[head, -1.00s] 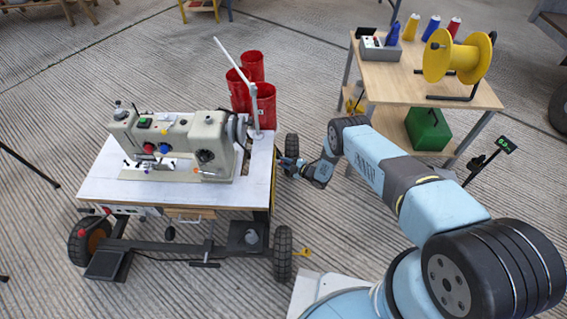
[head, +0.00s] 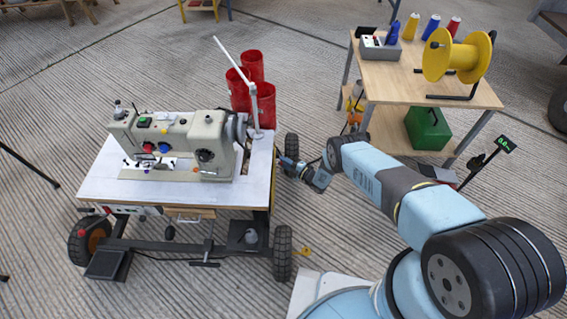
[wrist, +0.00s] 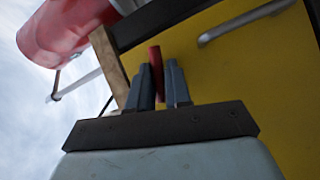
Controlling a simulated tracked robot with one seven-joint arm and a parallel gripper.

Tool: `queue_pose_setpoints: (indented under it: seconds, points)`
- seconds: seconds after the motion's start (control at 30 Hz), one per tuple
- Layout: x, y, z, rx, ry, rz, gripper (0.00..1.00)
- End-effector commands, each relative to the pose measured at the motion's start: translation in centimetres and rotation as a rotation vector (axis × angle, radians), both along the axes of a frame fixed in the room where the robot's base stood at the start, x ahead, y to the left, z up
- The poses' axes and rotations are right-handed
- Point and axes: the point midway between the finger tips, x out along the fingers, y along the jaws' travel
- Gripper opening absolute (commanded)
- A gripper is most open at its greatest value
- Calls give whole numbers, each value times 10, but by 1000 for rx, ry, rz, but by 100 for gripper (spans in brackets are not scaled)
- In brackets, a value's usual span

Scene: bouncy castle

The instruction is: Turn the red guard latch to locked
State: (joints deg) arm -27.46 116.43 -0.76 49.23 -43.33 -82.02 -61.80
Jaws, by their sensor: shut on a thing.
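The red guard latch (wrist: 155,62) is a narrow red piece in front of a yellow panel (wrist: 225,85) in the wrist view. My gripper (wrist: 160,78) has its two dark fingers shut on it, one on each side. The latch looks roughly upright in that picture, but I cannot tell its locked or unlocked mark. In the head view my gripper (head: 281,160) is at the right side of the sewing machine table (head: 105,187). The latch cannot be made out there.
The sewing machine (head: 175,140) stands on the wheeled table. A metal handle (wrist: 245,22) is on the yellow panel.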

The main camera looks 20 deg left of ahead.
Motion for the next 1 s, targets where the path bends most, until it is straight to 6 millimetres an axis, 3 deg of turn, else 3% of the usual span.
queue_pose_setpoints:
  seconds: [0.13, 0.17, 0.4, 0.77, 1.0]
  points:
    - [-6, 1, -4, -3, 6, 7, 0]
    - [-6, 1, -4, -3, 7, 6, 20]
    - [-4, 0, -2, -3, 5, 4, 42]
    - [-4, -7, -2, -3, 4, 1, 42]
    - [-16, -42, -4, -3, 6, 0, 42]
